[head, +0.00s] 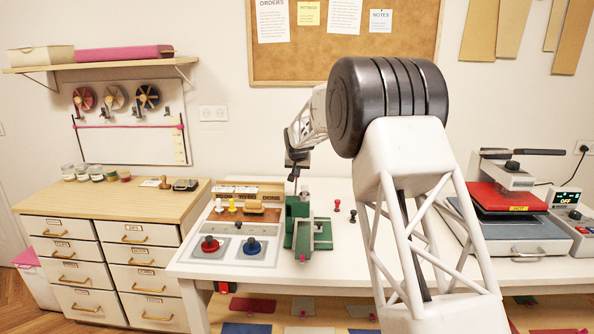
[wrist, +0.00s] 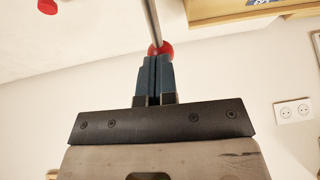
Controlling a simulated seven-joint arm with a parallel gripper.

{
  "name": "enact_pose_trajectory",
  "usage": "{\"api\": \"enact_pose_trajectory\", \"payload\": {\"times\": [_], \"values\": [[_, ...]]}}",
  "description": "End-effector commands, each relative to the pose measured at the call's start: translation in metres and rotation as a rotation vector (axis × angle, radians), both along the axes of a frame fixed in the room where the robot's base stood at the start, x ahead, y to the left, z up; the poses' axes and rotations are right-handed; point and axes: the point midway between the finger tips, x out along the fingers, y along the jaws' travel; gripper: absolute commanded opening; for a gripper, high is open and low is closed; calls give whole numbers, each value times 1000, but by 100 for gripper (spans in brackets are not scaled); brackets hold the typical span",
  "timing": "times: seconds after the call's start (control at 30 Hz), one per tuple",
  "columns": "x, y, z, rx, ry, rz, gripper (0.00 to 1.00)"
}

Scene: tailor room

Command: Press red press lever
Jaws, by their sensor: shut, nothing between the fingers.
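A green press (head: 304,226) stands on the white table with a thin metal rod rising from it. In the wrist view the lever's rod (wrist: 153,22) ends in a round red knob (wrist: 161,48). My gripper (head: 294,174) is above the press in the head view; the knob is not distinct there. In the wrist view my gripper (wrist: 155,62) has its blue fingers shut together, empty, with the tips at the knob and covering part of it. Whether they touch it I cannot tell.
A panel with a red knob (head: 209,244) and a blue knob (head: 253,246) lies left of the press. Small stamps (head: 337,205) stand to its right. A red heat press (head: 505,199) is at the far right. A wooden drawer cabinet (head: 110,195) stands left.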

Motion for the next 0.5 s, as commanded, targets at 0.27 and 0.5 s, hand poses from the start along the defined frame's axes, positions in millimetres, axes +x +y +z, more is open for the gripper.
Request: {"api": "enact_pose_trajectory", "payload": {"times": [0.27, 0.5], "values": [[9, 0, -13, 0, 113, 2, 0], [20, 0, -34, 0, 149, 2, 0]]}}
